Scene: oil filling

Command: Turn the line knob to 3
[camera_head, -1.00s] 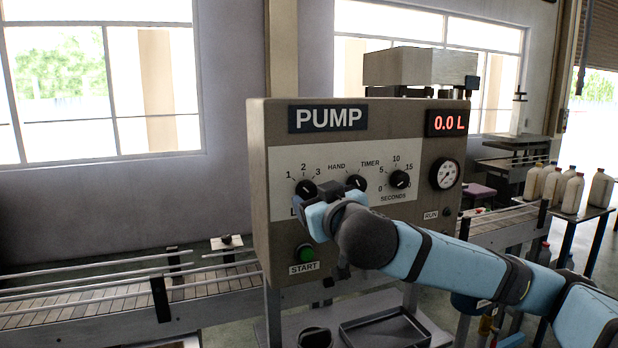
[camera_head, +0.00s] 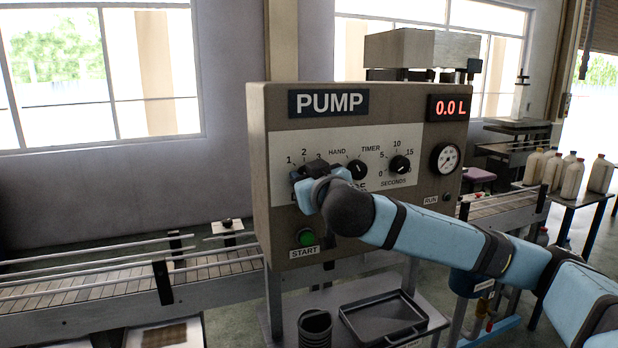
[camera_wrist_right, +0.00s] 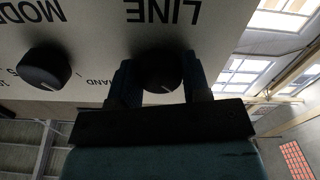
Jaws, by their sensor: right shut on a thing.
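The line knob (camera_wrist_right: 160,72) is round and black, under the upside-down word LINE in the right wrist view. My right gripper (camera_wrist_right: 158,85) has one finger on each side of it and is shut on it. A pale mark on the knob's rim points down and slightly right in that view. The knob's numbers are hidden there. In the head view my right gripper (camera_head: 308,180) covers the knob at the left of the pump panel (camera_head: 268,210). The numbers 1, 2 and 3 show just above. My left gripper is not in view.
The mode knob (camera_head: 356,170) and seconds knob (camera_head: 400,165) are just right of the gripper. The green start button (camera_head: 305,237) is below. The display (camera_head: 449,108) reads 0.0 L. A black tray (camera_head: 398,338) lies below the panel; a conveyor (camera_head: 80,290) runs at left.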

